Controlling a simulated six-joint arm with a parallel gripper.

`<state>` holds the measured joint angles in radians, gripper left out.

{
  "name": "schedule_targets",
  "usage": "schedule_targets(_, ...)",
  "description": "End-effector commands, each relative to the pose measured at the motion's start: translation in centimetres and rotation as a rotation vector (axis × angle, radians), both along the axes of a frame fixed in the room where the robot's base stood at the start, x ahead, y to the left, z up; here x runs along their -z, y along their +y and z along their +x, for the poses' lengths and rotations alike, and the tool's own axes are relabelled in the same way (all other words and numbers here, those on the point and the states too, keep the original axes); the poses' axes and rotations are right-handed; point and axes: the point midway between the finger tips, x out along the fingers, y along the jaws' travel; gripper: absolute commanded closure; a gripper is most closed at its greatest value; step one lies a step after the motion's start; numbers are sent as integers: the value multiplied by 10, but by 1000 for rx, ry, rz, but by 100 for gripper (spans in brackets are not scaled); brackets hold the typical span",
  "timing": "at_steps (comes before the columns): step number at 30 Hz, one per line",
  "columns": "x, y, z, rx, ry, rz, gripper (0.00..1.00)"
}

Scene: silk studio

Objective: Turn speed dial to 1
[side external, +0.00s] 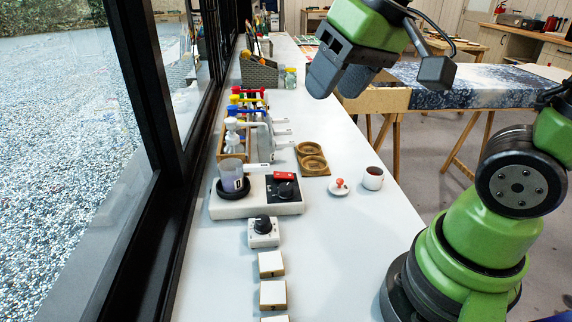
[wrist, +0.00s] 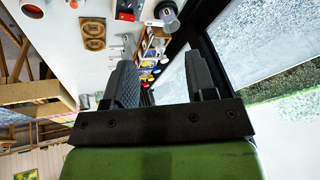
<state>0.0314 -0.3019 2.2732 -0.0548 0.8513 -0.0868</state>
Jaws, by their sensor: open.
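A separate small white box (side external: 264,240) with a black dial (side external: 262,224) stands just in front. I cannot tell which is the speed dial, nor read its setting. My gripper (side external: 336,82) is open and empty, high above the counter and well away from both. In the wrist view its fingers (wrist: 160,82) are spread; the beaker (wrist: 167,12) shows at the top edge.
White blocks (side external: 272,264) line the front. A wooden two-ring holder (side external: 313,160), a saucer with a red-topped item (side external: 339,187) and a cup (side external: 373,178) stand right of the unit. A bottle rack (side external: 229,146) is behind. The black window frame (side external: 181,190) borders the left.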

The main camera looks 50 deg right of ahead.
Motion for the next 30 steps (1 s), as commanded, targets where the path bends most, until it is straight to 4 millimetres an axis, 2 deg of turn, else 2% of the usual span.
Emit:
schedule_targets(1,10,-4,16,-14,45,-20,49)
schedule_targets(5,38,-14,52,-63,136,-67,49)
schedule_targets(8,67,-22,77,-102,207,-97,49)
schedule_targets(12,117,-34,103,-165,303,-131,49)
schedule_targets(15,150,-41,114,-205,359,-146,49)
schedule_targets(19,182,-46,120,-243,408,-156,49)
schedule_targets(21,192,-48,121,-256,423,-159,49)
schedule_targets(30,215,-49,122,-265,434,-161,49)
